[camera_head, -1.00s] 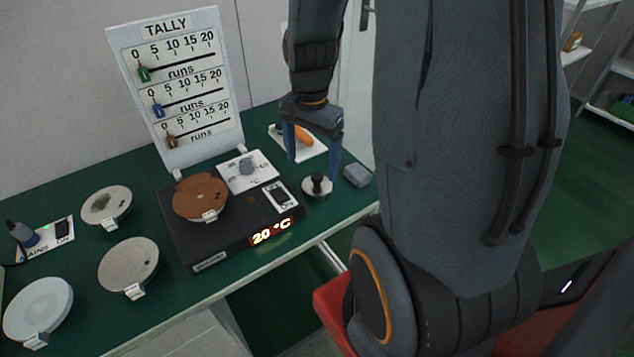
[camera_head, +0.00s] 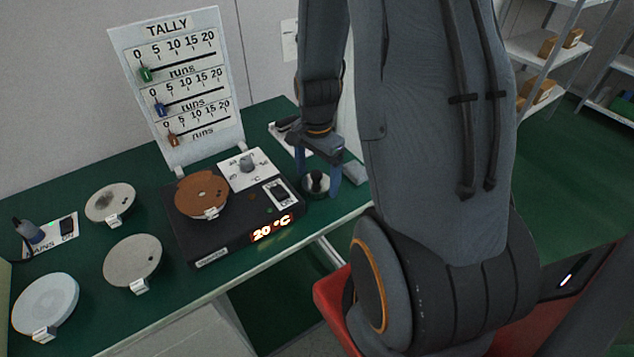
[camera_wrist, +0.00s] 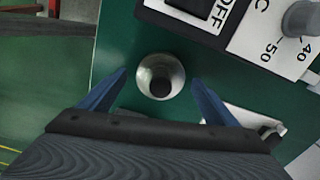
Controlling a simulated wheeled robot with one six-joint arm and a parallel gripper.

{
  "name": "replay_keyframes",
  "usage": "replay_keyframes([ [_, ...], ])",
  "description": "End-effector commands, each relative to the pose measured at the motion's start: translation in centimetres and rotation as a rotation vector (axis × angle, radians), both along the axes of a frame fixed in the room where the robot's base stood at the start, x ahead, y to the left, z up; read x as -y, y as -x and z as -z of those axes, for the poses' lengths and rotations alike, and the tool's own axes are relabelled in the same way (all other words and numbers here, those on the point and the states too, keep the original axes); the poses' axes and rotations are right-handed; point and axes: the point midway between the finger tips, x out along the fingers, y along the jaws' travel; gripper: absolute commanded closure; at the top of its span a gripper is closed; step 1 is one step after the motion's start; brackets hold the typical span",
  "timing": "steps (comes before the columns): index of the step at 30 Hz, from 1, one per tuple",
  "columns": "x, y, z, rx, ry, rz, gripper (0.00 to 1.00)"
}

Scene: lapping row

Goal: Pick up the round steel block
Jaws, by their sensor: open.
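The round steel block (camera_head: 308,187) is a short silvery disc with a dark knob on top. It stands on the green bench top just right of the black hotplate unit. In the wrist view the block (camera_wrist: 146,80) lies between the two blue fingers, seen from above. My gripper (camera_head: 319,178) is open, with its blue fingers on either side of the block in the head view. In the wrist view my gripper (camera_wrist: 158,88) has clear gaps to the block on both sides. I cannot tell exactly how far down the fingertips reach.
The black hotplate unit (camera_head: 218,244), reading 20 °C, carries a brown disc (camera_head: 200,188). A grey block (camera_head: 352,174) sits close right of my gripper. Several pale discs lie at the left, and the tally board (camera_head: 182,127) stands behind.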

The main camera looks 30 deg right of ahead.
Motion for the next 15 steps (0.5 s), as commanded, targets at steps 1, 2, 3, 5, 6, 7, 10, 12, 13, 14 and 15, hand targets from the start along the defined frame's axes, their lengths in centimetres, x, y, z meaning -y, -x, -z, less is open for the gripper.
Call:
replay_keyframes([
  [1, 0.0, -0.01, 0.15, 0.0, 0.0, 0.0, 0.17],
  [2, 0.0, -0.02, 0.2, 0.001, 0.0, 0.0, 0.17],
  [3, 0.0, -0.02, 0.23, 0.001, 0.0, 0.0, 0.17],
  [5, -0.01, -0.03, 0.23, 0.001, 0.001, 0.0, 0.17],
  [6, -0.01, -0.04, 0.23, 0.001, 0.001, 0.0, 0.17],
  [7, -0.01, -0.03, 0.23, 0.001, 0.0, 0.0, 0.17],
  [10, -0.01, -0.03, 0.22, 0.001, 0.0, 0.0, 0.27],
  [12, -0.01, -0.03, 0.21, 0.001, 0.0, 0.0, 0.39],
  [13, -0.01, -0.03, 0.21, 0.001, 0.0, 0.0, 0.44],
  [14, -0.01, -0.03, 0.21, 0.001, 0.0, 0.0, 0.49],
  [15, -0.01, -0.03, 0.21, 0.001, 0.0, 0.0, 0.56],
])
